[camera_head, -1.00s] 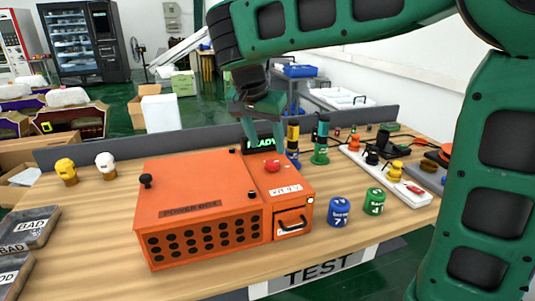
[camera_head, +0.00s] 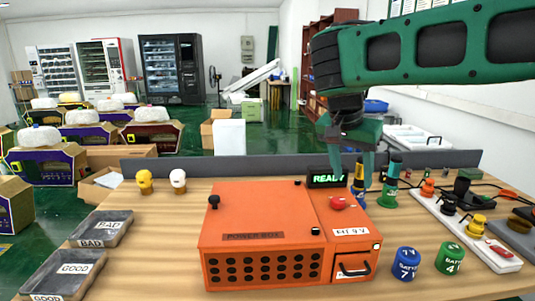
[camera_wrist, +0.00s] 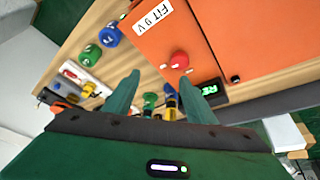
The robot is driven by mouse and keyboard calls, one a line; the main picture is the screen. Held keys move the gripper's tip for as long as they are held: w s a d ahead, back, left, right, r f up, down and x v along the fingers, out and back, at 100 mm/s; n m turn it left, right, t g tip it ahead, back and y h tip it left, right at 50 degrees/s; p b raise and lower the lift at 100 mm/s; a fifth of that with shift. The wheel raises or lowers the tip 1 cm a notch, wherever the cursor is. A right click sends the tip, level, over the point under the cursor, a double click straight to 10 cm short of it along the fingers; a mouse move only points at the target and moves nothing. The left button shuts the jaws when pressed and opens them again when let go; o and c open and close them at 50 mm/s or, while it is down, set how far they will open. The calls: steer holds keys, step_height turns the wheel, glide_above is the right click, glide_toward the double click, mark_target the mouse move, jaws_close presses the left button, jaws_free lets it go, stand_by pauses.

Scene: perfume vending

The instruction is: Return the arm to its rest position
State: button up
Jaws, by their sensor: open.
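My gripper (camera_head: 351,160) hangs at the end of my green arm, above the right part of the orange power box (camera_head: 262,213). Its two green fingers are apart with nothing between them, and they also show in the wrist view (camera_wrist: 160,95). The red button (camera_head: 338,202) on the box stands below the fingers. The black READY display (camera_head: 327,178) is lit green behind the box, close to the fingertips in the head view.
A blue battery (camera_head: 406,263) and a green battery (camera_head: 450,259) stand right of the box. A white strip with coloured knobs (camera_head: 489,247) lies at the right. Trays marked BAD (camera_head: 101,229) and GOOD (camera_head: 62,276) lie left. A low grey partition (camera_head: 230,168) edges the table's back.

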steer(key=s+d+f+n+g, duration=0.1)
steer(key=s+d+f, duration=0.3)
steer(key=s+d, duration=0.35)
steer(key=s+d+f+g, duration=0.1)
steer(key=s+d+f, duration=0.2)
steer(key=s+d, duration=0.45)
steer(key=s+f+y, duration=0.1)
steer(key=s+f, duration=0.3)
steer(key=s, duration=0.2)
steer(key=s+d+f+n+g+y, duration=0.1)
steer(key=s+f+y, duration=0.1)
steer(key=s+f, duration=0.2)
steer(key=s, duration=0.3)
steer(key=shift+s+d+f+y, duration=0.15)
steer(key=shift+d+f+y, duration=0.1)
steer(key=shift+f+y, duration=0.05)
